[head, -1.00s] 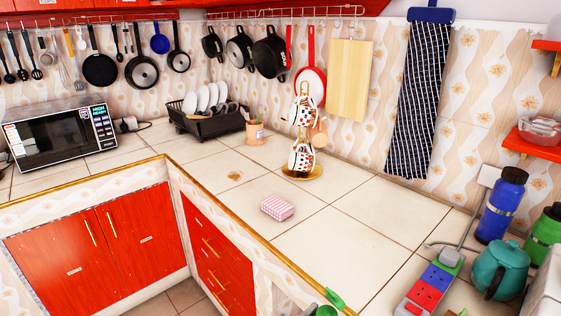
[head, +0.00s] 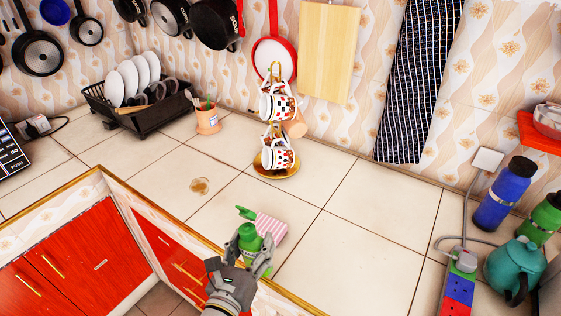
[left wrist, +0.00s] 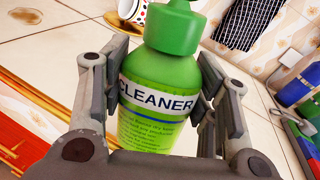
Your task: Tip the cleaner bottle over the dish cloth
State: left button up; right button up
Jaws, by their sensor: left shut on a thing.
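The green cleaner bottle (head: 249,240) is held about upright, its green top pointing up, just left of and in front of the dish cloth in the head view. My left gripper (head: 246,264) is shut around the bottle's body; in the left wrist view its fingers clasp both sides of the bottle (left wrist: 160,125), whose label reads CLEANER. Whether bottle and cloth touch is unclear. My right gripper is out of view.
A cup stand with patterned mugs (head: 277,155) stands behind the cloth. A dish rack (head: 140,110) and a small pot (head: 208,120) are at the back left. A blue bottle (head: 503,197), teal teapot (head: 514,268) and power strip (head: 458,285) are on the right. The counter (head: 350,255) right of the cloth is clear.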

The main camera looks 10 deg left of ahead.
pick_arm(q)
jog(key=w+d+r+n+h+p, duration=0.2)
jog(key=w+d+r+p, duration=0.3)
jog(key=w+r+p, duration=0.5)
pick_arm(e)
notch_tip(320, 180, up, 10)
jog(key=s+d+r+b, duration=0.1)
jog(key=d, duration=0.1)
pick_arm(q)
notch_tip(320, 180, down, 9)
jog(key=n+g+h+b, duration=0.2)
jog(key=n+b, duration=0.4)
jog(key=n, duration=0.7)
jog(key=shift+w+d+g+h, duration=0.2)
jog(key=shift+w+g+h, duration=0.15)
jog(key=shift+h, duration=0.25)
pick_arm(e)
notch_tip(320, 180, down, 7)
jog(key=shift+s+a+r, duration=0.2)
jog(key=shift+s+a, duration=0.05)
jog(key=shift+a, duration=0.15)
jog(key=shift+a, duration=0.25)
